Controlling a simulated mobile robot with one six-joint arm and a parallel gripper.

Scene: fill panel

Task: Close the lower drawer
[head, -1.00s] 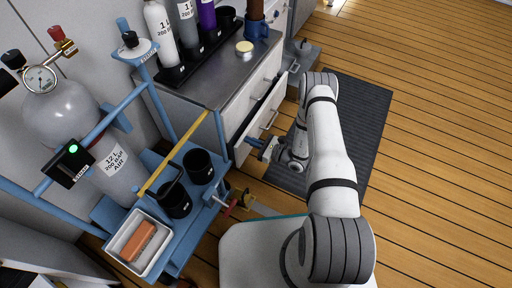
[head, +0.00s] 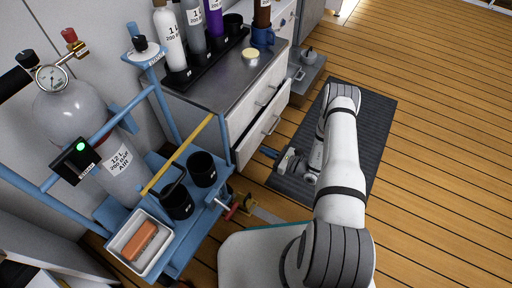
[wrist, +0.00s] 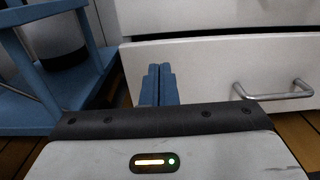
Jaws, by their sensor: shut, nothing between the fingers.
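The lower drawer (head: 258,137) of the grey-topped white cabinet stands partly out, with a dark gap above its front. Its front and bar handle (wrist: 275,92) show in the wrist view. The upper drawer (head: 262,93) above it looks flush. My gripper (head: 268,152) is low in front of the lower drawer, near the left end of its front. Its blue fingers (wrist: 158,84) are together and empty, pointing at the drawer front left of the handle. In the head view the fingertips look slightly apart from the front; exact contact is hard to tell.
A blue cart (head: 168,235) with a gas cylinder (head: 85,125), black cups and a tray stands left of the drawer; its frame (wrist: 85,60) is close to my fingers. Bottles and a mug stand on the cabinet top. A dark mat (head: 375,135) and open wooden floor lie right.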

